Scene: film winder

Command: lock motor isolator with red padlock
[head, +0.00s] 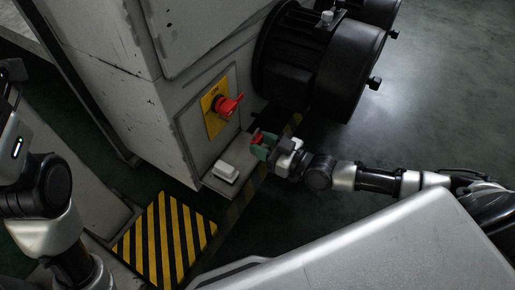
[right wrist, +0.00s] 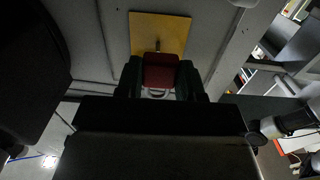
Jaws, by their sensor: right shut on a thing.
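The motor isolator is a yellow plate (head: 213,112) with a red rotary handle (head: 229,104) on the side of the grey cabinet. My right gripper (head: 261,146) is below and to the right of the handle, apart from it. It is shut on the red padlock (head: 256,137). In the right wrist view the padlock (right wrist: 160,72) sits between the two dark fingers, with part of a pale loop showing below it. The yellow plate (right wrist: 160,30) is beyond it; the padlock and gripper hide its lower part. Of my left arm only links show at the left edge.
A ledge on the cabinet (head: 116,88) below the isolator holds a small white block (head: 226,172). A large black motor (head: 318,62) stands to the right of the isolator, above my right gripper. A yellow-and-black striped plate (head: 165,240) lies low in front.

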